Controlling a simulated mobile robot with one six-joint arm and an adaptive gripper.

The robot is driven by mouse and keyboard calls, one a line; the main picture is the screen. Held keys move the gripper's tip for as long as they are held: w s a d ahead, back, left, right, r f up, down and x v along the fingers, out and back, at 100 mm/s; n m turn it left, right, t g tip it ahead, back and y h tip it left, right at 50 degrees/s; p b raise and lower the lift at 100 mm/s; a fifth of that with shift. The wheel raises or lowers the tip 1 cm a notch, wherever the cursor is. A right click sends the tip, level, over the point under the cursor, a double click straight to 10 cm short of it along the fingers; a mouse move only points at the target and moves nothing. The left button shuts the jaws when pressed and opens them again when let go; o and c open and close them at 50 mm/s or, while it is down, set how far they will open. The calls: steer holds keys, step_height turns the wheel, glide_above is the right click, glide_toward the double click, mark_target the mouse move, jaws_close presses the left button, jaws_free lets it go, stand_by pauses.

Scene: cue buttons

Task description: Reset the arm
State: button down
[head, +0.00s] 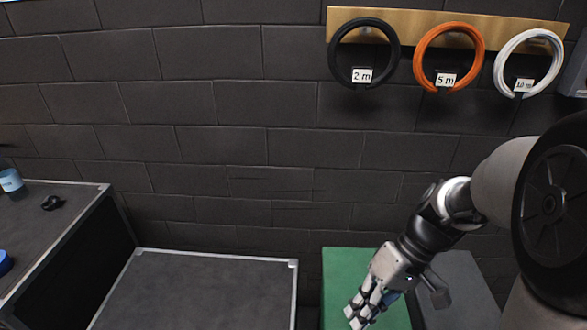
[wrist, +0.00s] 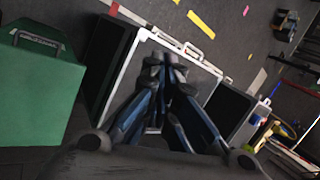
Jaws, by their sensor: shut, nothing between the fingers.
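My gripper (head: 360,310) hangs at the lower right of the head view, pointing down and to the left, in front of or above a green box (head: 342,270). I cannot tell its height over the box. In the wrist view my gripper (wrist: 165,62) has its fingers together, with nothing between them. My arm runs from the gripper up to the right edge of the head view. No cue buttons can be made out in either view.
A grey-topped case (head: 200,295) stands left of the green box, and a dark table (head: 50,215) is farther left. Three cable coils, black (head: 364,52), orange (head: 449,55) and white (head: 528,62), hang on a wooden board. The wall space below them is clear.

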steer(key=s+d+r+m+t+h, duration=0.1)
steer(key=s+r+m+t+h, duration=0.2)
steer(key=s+r+t+h, duration=0.3)
steer(key=shift+s+d+r+t, duration=0.35)
steer(key=shift+s+r+t, duration=0.45)
steer(key=shift+s+r, duration=1.1)
steer(key=shift+w+a+r, duration=0.2)
steer(key=shift+w+r, duration=0.2)
steer(key=shift+w, duration=0.05)
